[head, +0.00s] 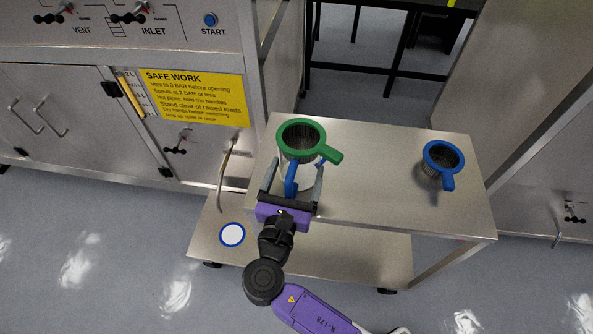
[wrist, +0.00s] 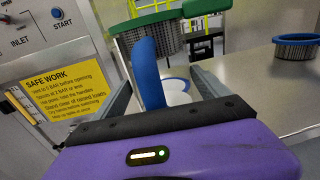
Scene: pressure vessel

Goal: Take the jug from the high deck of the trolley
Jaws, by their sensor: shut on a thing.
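The jug (head: 291,178) has a blue handle and a pale body, and is at the left end of the trolley's high deck (head: 380,180). My gripper (head: 293,178) reaches it from the front, one finger on each side, shut on it. In the wrist view the upright blue handle (wrist: 149,75) stands between the fingers, with a white, blue-rimmed part (wrist: 176,87) behind it. A green-rimmed mesh basket (head: 300,140) overlaps the jug's top in the head view and hides much of it. I cannot tell whether the basket rests on the jug.
A blue-rimmed mesh basket (head: 441,163) stands at the right of the high deck. A white disc with a blue rim (head: 232,235) lies on the low deck (head: 345,258). A steel cabinet with a yellow sign (head: 195,97) stands close on the left. The deck's middle is clear.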

